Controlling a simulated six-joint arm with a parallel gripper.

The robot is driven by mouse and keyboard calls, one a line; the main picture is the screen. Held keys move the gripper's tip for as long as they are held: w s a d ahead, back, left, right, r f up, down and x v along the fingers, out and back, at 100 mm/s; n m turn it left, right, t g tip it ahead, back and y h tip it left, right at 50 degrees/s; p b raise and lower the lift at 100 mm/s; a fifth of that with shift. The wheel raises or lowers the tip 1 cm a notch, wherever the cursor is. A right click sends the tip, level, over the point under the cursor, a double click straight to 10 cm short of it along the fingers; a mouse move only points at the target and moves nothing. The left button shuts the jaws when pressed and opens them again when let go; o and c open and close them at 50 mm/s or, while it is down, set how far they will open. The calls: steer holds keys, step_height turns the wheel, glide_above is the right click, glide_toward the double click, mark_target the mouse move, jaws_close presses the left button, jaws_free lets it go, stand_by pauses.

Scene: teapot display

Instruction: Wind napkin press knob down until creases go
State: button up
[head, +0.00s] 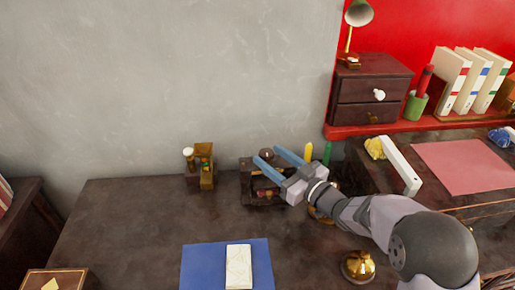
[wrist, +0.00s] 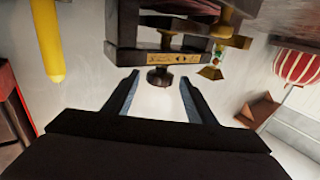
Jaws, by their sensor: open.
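The napkin press (head: 247,186) is a dark wooden frame on the desk, left of my arm in the head view. Its dark round knob (head: 267,154) is on top. In the wrist view the press (wrist: 120,35) appears upside down, with a brass plate and the knob (wrist: 160,77) below it. My gripper (head: 265,153) is open, its two blue fingers reaching toward the knob. In the wrist view my gripper (wrist: 159,76) has a fingertip on each side of the knob, with gaps showing. The napkin and its creases cannot be made out.
A small wooden box (head: 206,178) stands left of the press. Yellow (head: 308,152) and green (head: 327,152) upright sticks stand to its right. A brass bell (head: 358,266) sits close to my arm. A blue mat (head: 205,265) with a pale slab lies in front.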

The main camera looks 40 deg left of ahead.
mark_target(262, 150)
steer(key=shift+w+a, duration=0.2)
steer(key=shift+a, duration=0.85)
steer(key=shift+w+a, duration=0.25)
steer(key=shift+a, duration=0.85)
steer(key=shift+w+a, duration=0.2)
steer(key=shift+a, duration=0.85)
steer(key=c, duration=1)
